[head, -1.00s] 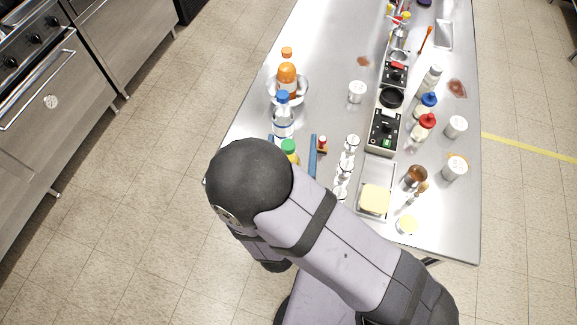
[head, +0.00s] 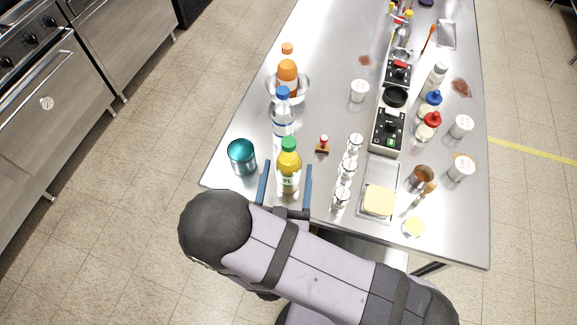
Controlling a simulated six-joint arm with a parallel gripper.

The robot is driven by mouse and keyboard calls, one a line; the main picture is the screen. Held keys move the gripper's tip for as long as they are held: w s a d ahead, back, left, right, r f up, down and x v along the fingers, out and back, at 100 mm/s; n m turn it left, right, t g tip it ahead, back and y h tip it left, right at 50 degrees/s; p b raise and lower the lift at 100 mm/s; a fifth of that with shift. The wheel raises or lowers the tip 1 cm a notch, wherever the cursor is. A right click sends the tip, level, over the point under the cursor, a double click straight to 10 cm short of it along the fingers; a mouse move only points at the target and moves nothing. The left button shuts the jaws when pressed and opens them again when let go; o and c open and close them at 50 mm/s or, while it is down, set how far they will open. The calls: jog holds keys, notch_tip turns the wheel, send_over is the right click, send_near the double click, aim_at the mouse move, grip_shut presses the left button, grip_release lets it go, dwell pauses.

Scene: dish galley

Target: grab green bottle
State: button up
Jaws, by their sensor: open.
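My gripper (head: 285,184) is open. Its two blue fingers show on the left and right of this bottle's lower part, with gaps that look clear. I cannot tell from this view how deep the bottle stands between them. A teal can or jar (head: 242,156) stands just left of the left finger.
A clear bottle with a blue cap (head: 283,120) stands right behind the green-capped one.

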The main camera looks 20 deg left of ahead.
aim_at(288, 141)
jog(key=shift+w+a+p, duration=0.15)
jog(key=shift+w+p, duration=0.1)
jog(key=shift+w, duration=0.45)
jog(key=shift+w+a+p, duration=0.1)
jog(key=shift+w+p, duration=0.1)
jog(key=shift+w, duration=0.5)
jog(key=shift+r, duration=0.1)
jog(key=c, duration=1.6)
jog(key=shift+r, duration=0.1)
jog(key=shift+r+b, duration=0.65)
jog(key=shift+r, duration=4.25)
